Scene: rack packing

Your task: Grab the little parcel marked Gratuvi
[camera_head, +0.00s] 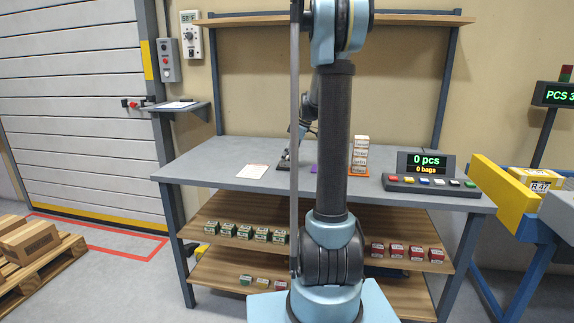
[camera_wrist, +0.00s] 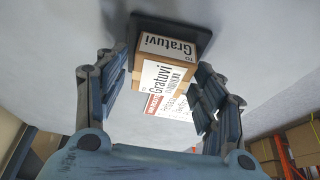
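The little parcel (camera_wrist: 168,82) is a brown box with white labels reading Gratuvi. In the wrist view it sits on a dark square plate (camera_wrist: 150,24) on the grey table. My gripper (camera_wrist: 155,78) has its fingers spread, one on each side of the parcel. A gap shows at the left finger; the right finger overlaps the parcel's edge in the picture, and I cannot tell if it touches. In the head view, my arm mostly hides the gripper area, and I cannot make out the parcel there.
The workbench (camera_head: 215,160) has a white paper (camera_head: 252,171), a stack of small boxes on an orange holder (camera_head: 360,153) and a button console (camera_head: 425,183) with a display reading 0 pcs. Small boxes (camera_head: 243,231) line the shelf below. The table's left part is clear.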

